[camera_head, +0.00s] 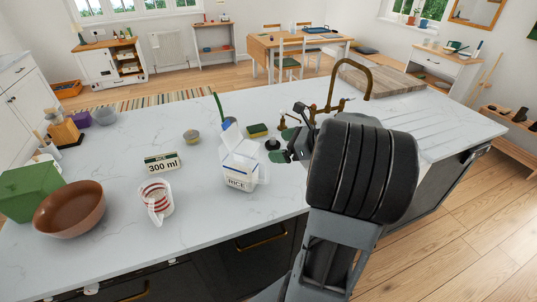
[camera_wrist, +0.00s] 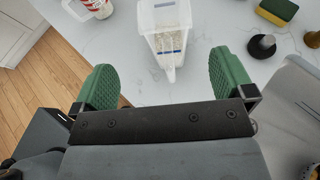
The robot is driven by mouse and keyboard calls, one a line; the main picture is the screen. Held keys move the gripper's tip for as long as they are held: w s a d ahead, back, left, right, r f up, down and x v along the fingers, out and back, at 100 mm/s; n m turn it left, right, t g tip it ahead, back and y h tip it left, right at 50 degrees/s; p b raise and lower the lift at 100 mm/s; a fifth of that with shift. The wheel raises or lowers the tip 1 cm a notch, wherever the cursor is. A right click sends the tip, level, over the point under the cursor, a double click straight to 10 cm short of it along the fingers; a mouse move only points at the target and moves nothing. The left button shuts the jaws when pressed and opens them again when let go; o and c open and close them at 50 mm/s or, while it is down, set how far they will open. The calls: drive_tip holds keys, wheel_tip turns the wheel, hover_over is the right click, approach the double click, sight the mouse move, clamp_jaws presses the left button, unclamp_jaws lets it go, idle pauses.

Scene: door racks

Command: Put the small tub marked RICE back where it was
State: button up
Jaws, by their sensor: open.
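The small tub marked RICE (camera_head: 239,182) stands on the white marble worktop, left of my gripper, with pale contents showing through its clear wall. A white lid or flap stands up at its top. In the wrist view the tub (camera_wrist: 166,22) is ahead of my gripper, its narrow end pointing toward the gap. My gripper (camera_head: 285,146) has green finger pads set wide apart. In the wrist view the gripper (camera_wrist: 163,80) has only bare worktop between its fingers, and it does not touch the tub.
A brown bowl (camera_head: 69,208) and green box (camera_head: 31,190) are far left. A sponge (camera_head: 258,130) and brass tap (camera_head: 345,82) are at the back.

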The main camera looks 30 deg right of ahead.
drive_tip(key=s+a+n+g+h, duration=0.3)
drive_tip(key=s+a+n, duration=0.2)
drive_tip(key=a+n, duration=0.4)
drive_tip(key=s+a+f+n+g+h, duration=0.1)
drive_tip(key=s+a+n+g+h, duration=0.2)
drive_tip(key=n, duration=1.7)
drive_tip(key=s+a+h, duration=0.1)
drive_tip(key=s+a, duration=0.2)
drive_tip(key=a, duration=0.4)
drive_tip(key=shift+f, duration=0.25)
drive_tip(key=shift+a, duration=0.1)
